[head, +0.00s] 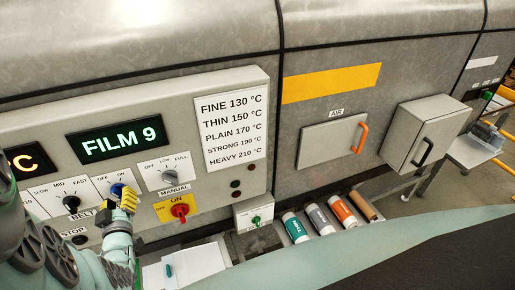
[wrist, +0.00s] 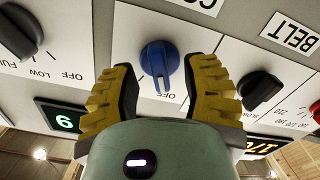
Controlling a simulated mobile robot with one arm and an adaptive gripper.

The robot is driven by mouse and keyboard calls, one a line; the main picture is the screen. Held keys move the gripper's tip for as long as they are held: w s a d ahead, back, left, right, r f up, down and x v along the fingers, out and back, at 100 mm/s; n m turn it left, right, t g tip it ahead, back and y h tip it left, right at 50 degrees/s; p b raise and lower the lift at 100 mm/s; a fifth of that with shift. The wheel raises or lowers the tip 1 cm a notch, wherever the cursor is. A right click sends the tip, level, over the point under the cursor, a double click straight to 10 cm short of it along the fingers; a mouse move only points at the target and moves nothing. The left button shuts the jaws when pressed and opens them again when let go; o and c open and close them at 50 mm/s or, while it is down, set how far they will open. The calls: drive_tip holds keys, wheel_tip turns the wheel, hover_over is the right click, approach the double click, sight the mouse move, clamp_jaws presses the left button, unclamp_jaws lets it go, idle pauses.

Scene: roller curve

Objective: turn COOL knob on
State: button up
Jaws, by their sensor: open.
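The blue COOL knob (wrist: 159,60) sits on a white plate of the control panel. In the wrist view, which shows the panel upside down, its raised bar points roughly towards the OFF lettering. A partly cut label starting with "CO" (wrist: 196,4) shows beside it. My gripper (wrist: 165,85) is open, with one yellow-and-black finger on each side of the knob. I see gaps between the fingers and the knob; depth is hard to judge. In the head view my gripper (head: 127,199) covers much of the blue knob (head: 117,189) and its label.
The black BELT knob (head: 71,204) is to the left, the black MANUAL knob (head: 169,177) to the right. A red switch (head: 180,210) on a yellow plate sits at lower right. The FILM 9 display (head: 117,139) is above. Several rolls (head: 295,227) lie at the lower right.

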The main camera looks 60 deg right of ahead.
drive_tip(key=shift+x, duration=0.85)
drive_tip(key=shift+o, duration=0.4)
drive_tip(key=shift+d, duration=0.1)
clamp_jaws()
